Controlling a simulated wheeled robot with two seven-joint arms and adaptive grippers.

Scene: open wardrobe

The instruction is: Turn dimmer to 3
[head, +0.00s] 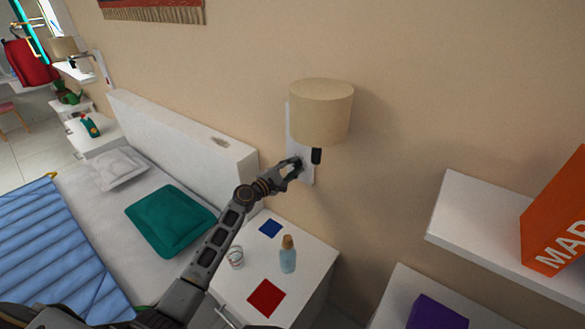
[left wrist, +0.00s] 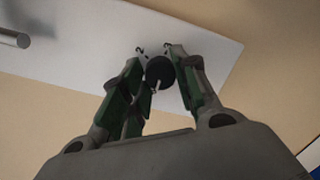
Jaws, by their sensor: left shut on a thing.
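The dimmer is a dark round knob (left wrist: 160,72) on a white wall plate (left wrist: 205,38). In the left wrist view my left gripper (left wrist: 157,55) has its fingers on both sides of the knob and is shut on it. In the head view my left gripper (head: 294,165) reaches the white plate (head: 306,176) under the lamp and hides the knob. My right gripper is not in view.
A beige lampshade (head: 321,112) sticks out just above the gripper. Below stands a white bedside table (head: 318,262) with a bottle (head: 288,256), a glass (head: 236,257) and red and blue flat squares. A white shelf (head: 480,222) is on the right, the bed on the left.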

